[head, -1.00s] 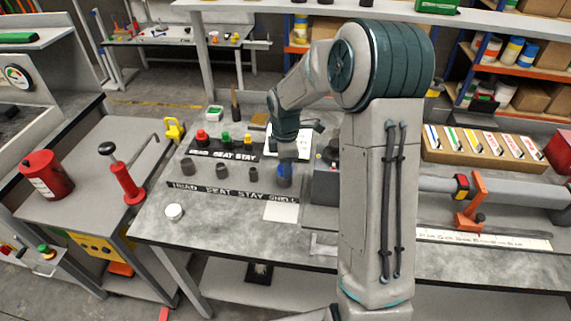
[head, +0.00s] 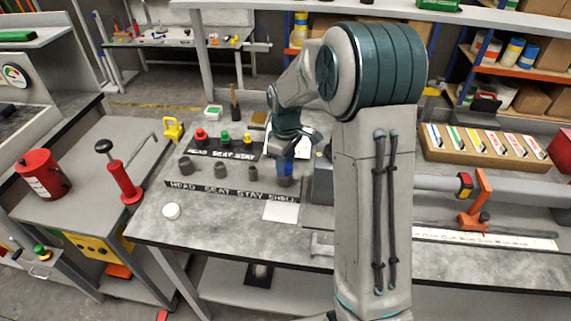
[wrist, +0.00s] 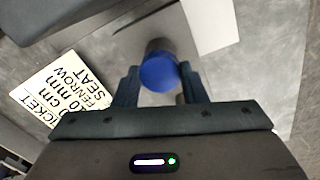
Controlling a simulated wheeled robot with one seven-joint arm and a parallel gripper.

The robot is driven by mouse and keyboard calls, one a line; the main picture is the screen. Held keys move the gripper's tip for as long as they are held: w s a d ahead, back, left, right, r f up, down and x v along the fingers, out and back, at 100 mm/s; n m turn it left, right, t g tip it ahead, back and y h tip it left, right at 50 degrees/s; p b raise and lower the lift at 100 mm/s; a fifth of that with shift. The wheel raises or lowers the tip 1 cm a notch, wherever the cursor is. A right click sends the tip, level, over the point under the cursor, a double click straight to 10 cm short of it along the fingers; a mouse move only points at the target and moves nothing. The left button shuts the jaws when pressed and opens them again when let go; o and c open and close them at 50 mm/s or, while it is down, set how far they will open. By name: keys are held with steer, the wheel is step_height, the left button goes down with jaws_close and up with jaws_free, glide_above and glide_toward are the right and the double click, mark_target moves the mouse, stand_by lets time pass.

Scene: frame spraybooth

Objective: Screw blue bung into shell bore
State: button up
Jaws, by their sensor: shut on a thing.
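The blue bung (head: 285,167) is in my gripper (head: 288,154), at the mouth of the grey shell piece (head: 284,182) at the right end of the labelled front rack. In the wrist view, the bung's round blue face (wrist: 159,73) sits between the two fingers of my gripper (wrist: 160,86). Part of the shell (wrist: 159,45) shows behind it. The bung looks upright over the shell. The bore is hidden, so I cannot tell how deep the bung sits.
Several other grey pieces, including one by the HEAD label (head: 189,162), stand left in the row. Red (head: 200,133), green and yellow bungs stand behind. A printed ticket (wrist: 66,94) lies nearby.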

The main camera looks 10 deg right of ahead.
steer(key=shift+m, duration=0.3)
steer(key=m, duration=0.4)
steer(key=shift+b, duration=0.4)
steer(key=shift+m, duration=0.3)
steer(key=m, duration=0.4)
steer(key=o, duration=0.8)
